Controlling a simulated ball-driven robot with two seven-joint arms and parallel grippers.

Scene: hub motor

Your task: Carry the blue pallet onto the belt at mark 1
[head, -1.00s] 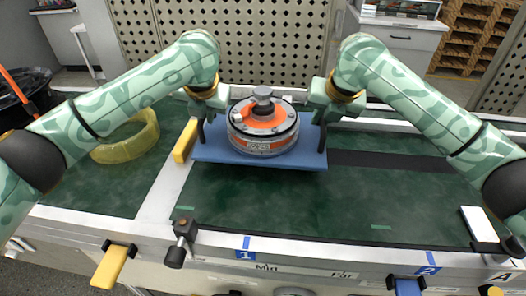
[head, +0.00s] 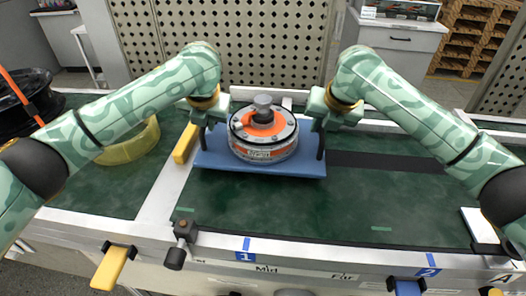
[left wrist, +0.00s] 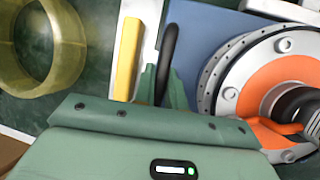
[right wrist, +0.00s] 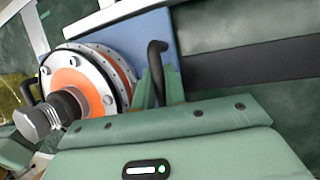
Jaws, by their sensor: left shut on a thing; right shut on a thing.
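The blue pallet (head: 222,163) carries a round hub motor (head: 264,130) with an orange and grey top and a dark shaft. It is over the green belt (head: 300,210); I cannot tell whether it touches the belt. Mark 1 (head: 245,256) is a blue label on the front rail, nearer than the pallet. My left gripper (head: 207,118) is shut on the pallet's left black handle (left wrist: 168,55). My right gripper (head: 320,118) is shut on its right black handle (right wrist: 157,62). The pallet looks about level.
A yellow ring (head: 130,145) lies on the left green surface, beyond a pale divider with a yellow block (head: 186,144). Mark 2 (head: 428,272) is further right on the front rail. A black post clamp (head: 180,245) stands at the front left. The belt in front of the pallet is clear.

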